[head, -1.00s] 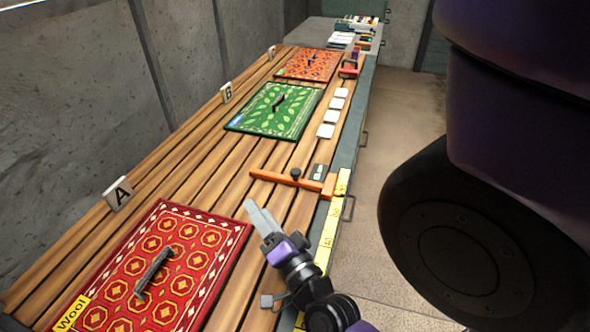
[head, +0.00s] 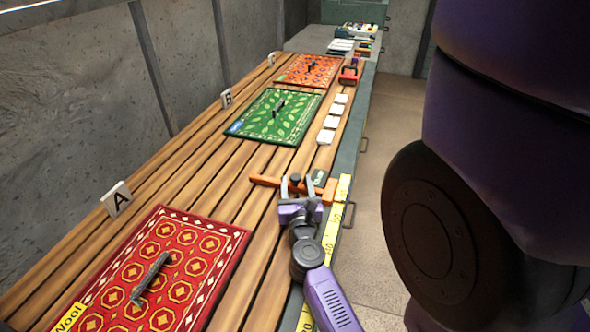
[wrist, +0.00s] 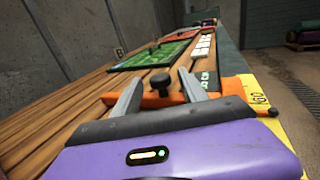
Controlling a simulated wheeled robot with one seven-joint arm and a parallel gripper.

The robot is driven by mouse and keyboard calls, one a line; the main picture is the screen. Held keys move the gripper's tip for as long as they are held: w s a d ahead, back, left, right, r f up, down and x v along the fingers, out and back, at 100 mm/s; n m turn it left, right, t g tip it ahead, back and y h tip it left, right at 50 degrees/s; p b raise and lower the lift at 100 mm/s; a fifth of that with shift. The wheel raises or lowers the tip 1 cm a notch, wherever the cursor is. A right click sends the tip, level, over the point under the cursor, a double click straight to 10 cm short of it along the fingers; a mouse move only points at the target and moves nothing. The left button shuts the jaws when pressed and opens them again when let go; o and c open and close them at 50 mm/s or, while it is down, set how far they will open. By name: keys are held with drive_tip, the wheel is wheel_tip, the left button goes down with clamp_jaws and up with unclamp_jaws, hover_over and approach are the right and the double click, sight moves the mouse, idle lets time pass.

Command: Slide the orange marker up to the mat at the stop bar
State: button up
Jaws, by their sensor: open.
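The orange marker (head: 266,181) is a flat bar lying across the slatted bench, with a dark upright knob (head: 295,179) and a small dark display at its right end. My gripper (head: 297,187) is open at the marker, a finger on each side of the knob in the picture. The wrist view shows the knob (wrist: 160,84) between the spread fingers; contact cannot be told. Red mat A (head: 190,230) lies nearest, green mat B (head: 262,128) is beyond the marker, and an orange-red mat (head: 290,75) is farthest. A red piece (head: 348,76) stands at its right; I cannot tell whether it is the stop bar.
A yellow scale (head: 337,205) runs along the bench's right edge. Several white tiles (head: 330,123) lie right of the green mat. Each mat carries a dark handle-like piece. Bare slats separate the marker from the green mat. A concrete wall stands at left.

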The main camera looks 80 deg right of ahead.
sight(295, 174)
drive_tip(key=shift+w+d+p, duration=0.15)
drive_tip(key=shift+d, duration=0.75)
drive_tip(key=shift+w+d+p, duration=0.1)
drive_tip(key=shift+w+d, duration=0.1)
drive_tip(key=shift+d, duration=0.7)
drive_tip(key=shift+w+d+p, duration=0.15)
drive_tip(key=shift+d, duration=0.75)
drive_tip(key=shift+c, duration=0.4)
drive_tip(key=c, duration=1)
drive_tip(key=w+a+b, duration=0.1)
drive_tip(key=a, duration=0.4)
drive_tip(key=w+a+b, duration=0.1)
drive_tip(key=a, duration=0.3)
drive_tip(key=w+a+b, duration=0.1)
drive_tip(key=a, duration=0.4)
drive_tip(key=shift+w+a+f, duration=0.1)
drive_tip(key=shift+a, duration=0.2)
drive_tip(key=shift+w+a, duration=0.1)
drive_tip(key=shift+a, duration=0.35)
drive_tip(key=o, duration=1.1)
